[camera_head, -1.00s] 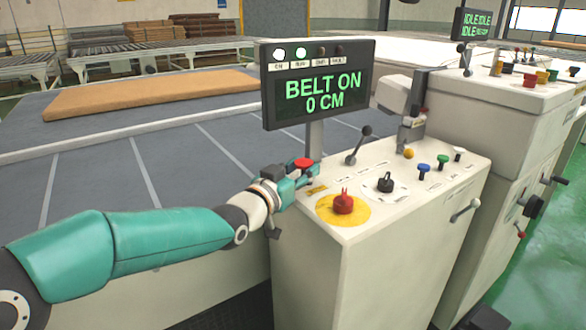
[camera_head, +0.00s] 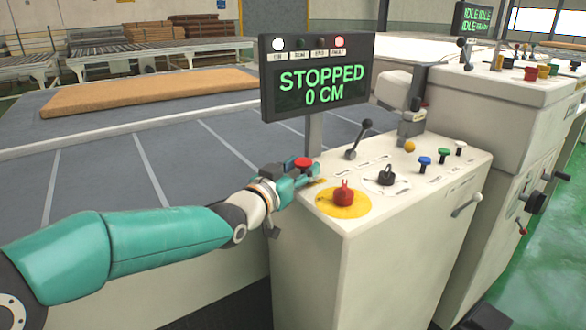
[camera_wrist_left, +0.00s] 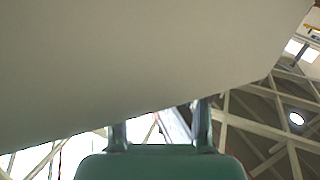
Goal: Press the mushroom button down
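The mushroom button (camera_head: 303,161) is a red round cap at the left edge of the pale console (camera_head: 400,215). My left gripper (camera_head: 298,182), with teal fingers, is right at it, just below the cap in the picture. The fingers partly hide the button's base, so I cannot tell how far down the cap sits or whether they touch it. In the left wrist view, the gripper's two finger parts (camera_wrist_left: 160,130) stand apart, but a large pale surface hides their tips. The display (camera_head: 318,80) reads "STOPPED 0 CM". My right gripper is not in view.
A red pronged knob on a yellow disc (camera_head: 360,203) sits right of the gripper. A black knob (camera_head: 386,175), a lever (camera_head: 358,140) and blue, green and white buttons stand farther along. A tan mattress (camera_head: 150,92) lies on the grey belt (camera_head: 95,180).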

